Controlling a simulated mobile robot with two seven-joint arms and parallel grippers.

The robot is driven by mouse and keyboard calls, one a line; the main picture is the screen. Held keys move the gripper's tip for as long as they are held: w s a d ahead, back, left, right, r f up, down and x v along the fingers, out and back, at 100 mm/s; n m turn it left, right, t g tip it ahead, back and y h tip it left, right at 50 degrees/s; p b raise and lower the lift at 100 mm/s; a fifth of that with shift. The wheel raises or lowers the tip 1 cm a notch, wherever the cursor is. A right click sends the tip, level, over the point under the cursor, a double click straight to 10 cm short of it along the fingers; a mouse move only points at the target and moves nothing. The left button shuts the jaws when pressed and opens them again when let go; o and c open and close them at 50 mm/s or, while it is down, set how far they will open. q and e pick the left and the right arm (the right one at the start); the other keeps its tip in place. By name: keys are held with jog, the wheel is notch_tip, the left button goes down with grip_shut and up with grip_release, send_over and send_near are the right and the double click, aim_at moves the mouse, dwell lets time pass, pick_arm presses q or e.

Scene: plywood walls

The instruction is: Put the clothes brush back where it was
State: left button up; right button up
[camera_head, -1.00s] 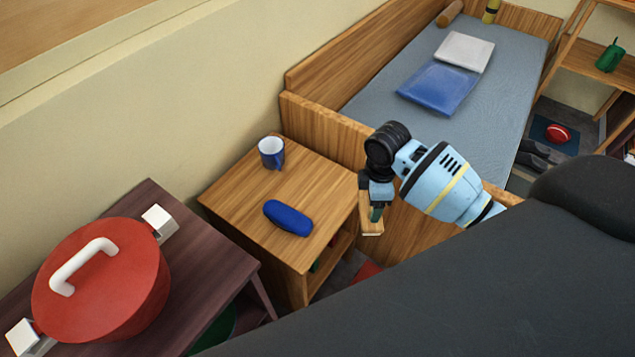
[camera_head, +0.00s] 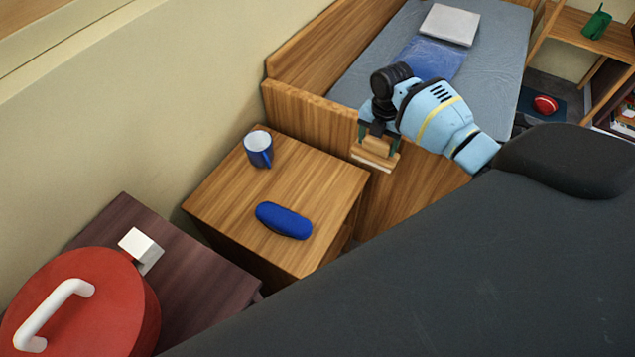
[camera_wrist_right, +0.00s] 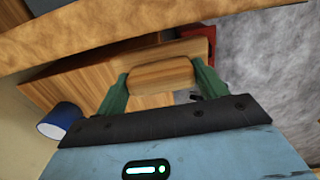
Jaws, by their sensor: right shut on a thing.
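The clothes brush (camera_head: 374,158) is a light wooden block with a pale strip along its lower edge. My right gripper (camera_head: 379,143) is shut on it and holds it in the air, just right of the nightstand (camera_head: 318,183) and in front of the bed's wooden end. In the right wrist view the brush (camera_wrist_right: 160,75) sits between the two green fingers of the gripper (camera_wrist_right: 162,82). My left gripper is not in view.
The nightstand carries a blue mug (camera_head: 258,149) and a blue oblong case (camera_head: 284,221), with bare wood around them. A dark table (camera_head: 195,262) with a red lidded pot (camera_head: 95,312) stands at the left. The bed (camera_head: 350,85) lies behind.

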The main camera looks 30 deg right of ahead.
jog(key=w+a+f+p, duration=0.1)
jog(key=w+a, duration=0.2)
jog(key=a, duration=1.1)
jog(key=shift+a+f, duration=0.15)
jog(key=shift+a, duration=0.05)
jog(key=shift+a, duration=0.1)
jog(key=f, duration=0.1)
jog(key=a+f, duration=0.1)
jog(key=f, duration=0.1)
jog(key=shift+a+f, duration=0.1)
jog(key=shift+f, duration=0.2)
jog(key=shift+b, duration=0.3)
